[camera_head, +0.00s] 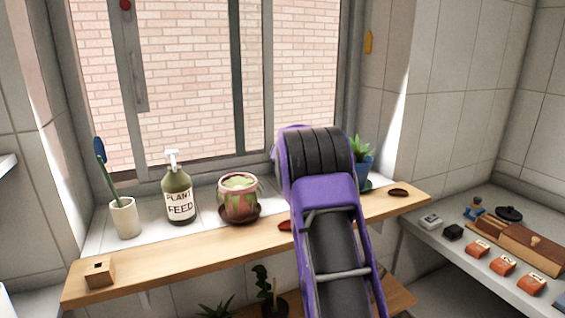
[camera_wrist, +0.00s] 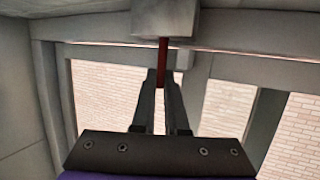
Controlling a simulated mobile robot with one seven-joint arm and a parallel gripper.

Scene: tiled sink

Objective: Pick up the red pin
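In the wrist view, a thin dark red strip, which looks like the red pin (camera_wrist: 163,52), runs down from the underside of a grey block and in between my fingertips. My gripper (camera_wrist: 162,78) has a dark finger on each side of it, and I see no clear gap between the fingers and the red strip at the tips. The lower end of the strip is hidden among the fingers. In the head view my purple arm rises in front of the window and hides my gripper.
The grey block (camera_wrist: 165,16) sits just beyond my fingertips. Boxes and small items crowd the right counter.

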